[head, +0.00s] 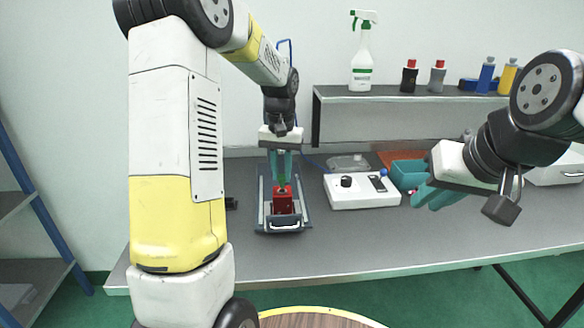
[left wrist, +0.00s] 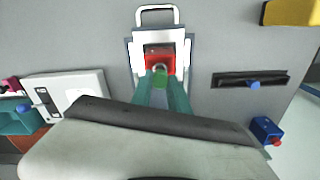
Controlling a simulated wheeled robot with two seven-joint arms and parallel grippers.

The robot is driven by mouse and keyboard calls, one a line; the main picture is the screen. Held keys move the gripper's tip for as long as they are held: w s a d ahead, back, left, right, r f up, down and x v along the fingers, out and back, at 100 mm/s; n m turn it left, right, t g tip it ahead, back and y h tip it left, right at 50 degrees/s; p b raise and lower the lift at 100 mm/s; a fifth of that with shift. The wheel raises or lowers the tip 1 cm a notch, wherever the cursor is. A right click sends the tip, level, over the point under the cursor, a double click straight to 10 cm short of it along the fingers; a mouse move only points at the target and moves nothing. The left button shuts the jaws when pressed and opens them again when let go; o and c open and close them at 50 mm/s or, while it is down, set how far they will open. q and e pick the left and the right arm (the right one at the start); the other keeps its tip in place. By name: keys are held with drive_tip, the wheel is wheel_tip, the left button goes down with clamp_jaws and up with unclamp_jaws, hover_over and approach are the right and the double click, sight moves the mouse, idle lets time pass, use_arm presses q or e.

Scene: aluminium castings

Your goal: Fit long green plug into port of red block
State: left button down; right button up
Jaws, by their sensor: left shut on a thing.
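The red block (head: 283,203) sits in a grey metal fixture with a handle (head: 285,226) on the bench. My left gripper (head: 281,178) points down just above the block, its teal fingers shut on the long green plug (head: 281,187). In the left wrist view the plug (left wrist: 160,78) stands between the fingertips, at the near edge of the red block (left wrist: 158,52). A ring-like port (left wrist: 160,68) is partly hidden by the plug. I cannot tell whether the plug's end is inside it. My right gripper (head: 428,196) hangs over the bench at right; its finger gap is unclear.
A white control box (head: 362,192) with a black knob stands right of the fixture. A teal bin (head: 408,173) is behind my right gripper. A shelf (head: 400,97) holds a spray bottle (head: 362,55) and several small bottles. The bench front is clear.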

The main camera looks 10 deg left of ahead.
sight(282, 176)
use_arm(q)
drive_tip(key=shift+f, duration=1.2)
drive_tip(key=c, duration=1.2)
unclamp_jaws()
wheel_tip(282, 176, up, 7)
drive_tip(key=shift+f, duration=0.1)
drive_tip(key=shift+r, duration=0.45)
